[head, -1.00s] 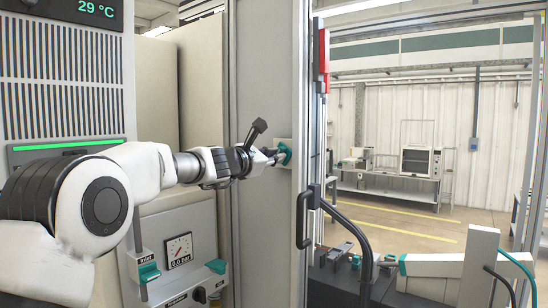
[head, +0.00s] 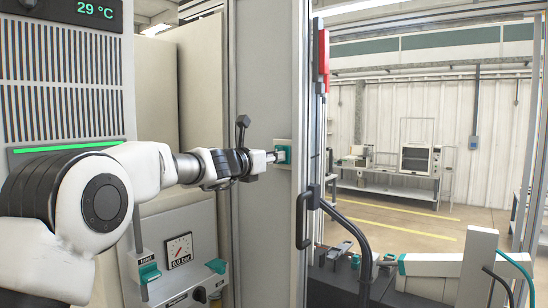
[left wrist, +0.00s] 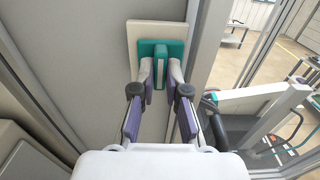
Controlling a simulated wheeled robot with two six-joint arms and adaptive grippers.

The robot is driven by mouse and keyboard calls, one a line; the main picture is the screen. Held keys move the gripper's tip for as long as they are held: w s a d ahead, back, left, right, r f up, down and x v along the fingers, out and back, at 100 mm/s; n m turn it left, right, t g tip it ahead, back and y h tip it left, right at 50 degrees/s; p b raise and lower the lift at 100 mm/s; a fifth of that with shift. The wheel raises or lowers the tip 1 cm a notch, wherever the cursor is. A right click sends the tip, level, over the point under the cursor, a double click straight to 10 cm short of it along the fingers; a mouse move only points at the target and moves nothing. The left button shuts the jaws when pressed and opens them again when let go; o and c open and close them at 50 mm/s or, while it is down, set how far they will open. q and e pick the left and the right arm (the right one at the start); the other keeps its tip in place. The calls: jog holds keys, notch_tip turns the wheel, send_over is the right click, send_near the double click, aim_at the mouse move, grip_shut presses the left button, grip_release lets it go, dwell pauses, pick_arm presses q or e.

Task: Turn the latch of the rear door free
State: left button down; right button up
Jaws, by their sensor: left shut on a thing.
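The latch is a teal turning grip on a square teal base with a cream backing plate, mounted on a grey upright panel (head: 262,70). It shows at the middle of the head view (head: 284,153) and at the top middle of the left wrist view (left wrist: 160,62). Its grip stands upright in the wrist view. My left gripper (head: 272,156) reaches it from the left. In the wrist view its two fingers (left wrist: 160,78) are shut on the latch grip, one on each side. The fingertips partly cover the base. My right gripper is not in view.
A black pull handle (head: 304,217) sits on the frame edge right of the latch. A black hose (head: 352,230) curves below it. A panel with a gauge (head: 179,250) stands at lower left. A bench (head: 390,190) stands in the room beyond the opening.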

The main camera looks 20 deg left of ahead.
pick_arm(q)
jog(key=c, duration=1.2)
grip_release()
jog(key=v, duration=1.2)
jog(key=shift+r, duration=0.1)
jog(key=shift+w, duration=0.1)
